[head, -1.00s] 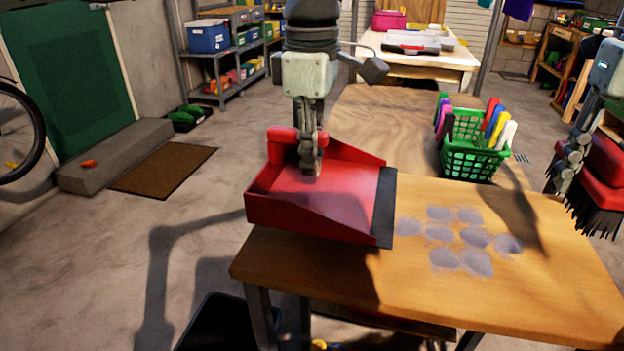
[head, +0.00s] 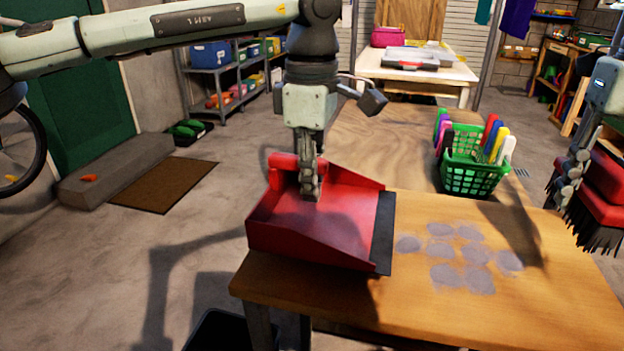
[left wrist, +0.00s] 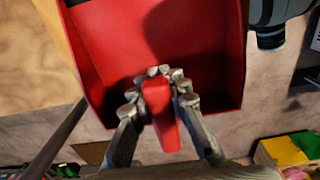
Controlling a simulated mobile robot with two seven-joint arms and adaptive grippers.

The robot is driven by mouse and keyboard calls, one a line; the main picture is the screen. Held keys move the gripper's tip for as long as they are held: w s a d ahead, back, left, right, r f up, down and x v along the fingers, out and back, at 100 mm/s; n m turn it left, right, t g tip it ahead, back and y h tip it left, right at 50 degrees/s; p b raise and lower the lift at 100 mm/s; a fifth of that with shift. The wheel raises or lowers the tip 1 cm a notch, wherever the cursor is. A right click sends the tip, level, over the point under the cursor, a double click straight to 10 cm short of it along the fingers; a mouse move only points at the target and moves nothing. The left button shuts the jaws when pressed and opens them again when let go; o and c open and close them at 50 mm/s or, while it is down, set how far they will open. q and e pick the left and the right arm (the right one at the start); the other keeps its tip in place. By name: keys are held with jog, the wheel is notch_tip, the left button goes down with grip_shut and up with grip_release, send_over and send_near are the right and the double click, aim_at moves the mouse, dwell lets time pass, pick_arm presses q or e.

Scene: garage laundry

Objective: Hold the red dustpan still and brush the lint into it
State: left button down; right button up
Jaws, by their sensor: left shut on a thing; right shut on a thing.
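The red dustpan (head: 315,222) sits at the left end of the wooden table, partly over its left edge, with its dark lip facing right toward the lint. My left gripper (head: 310,190) is shut on the dustpan's handle; the left wrist view shows the fingers around the red handle (left wrist: 160,112). Several grey lint patches (head: 458,255) lie on the table to the right of the lip, apart from it. My right gripper (head: 568,180) is shut on the red brush (head: 603,190), which hangs at the right with dark bristles down, above the table's right part.
A green basket (head: 474,178) with several coloured markers stands behind the lint. The wooden table (head: 420,315) is bare in front of the lint. A dark bin (head: 228,332) stands on the floor below the table's left end.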

aim_at(312, 213)
pick_arm(q)
jog(key=shift+f, duration=0.2)
jog(key=shift+f, duration=1.15)
jog(key=shift+f, duration=0.15)
jog(key=c, duration=1.4)
grip_release()
grip_shut()
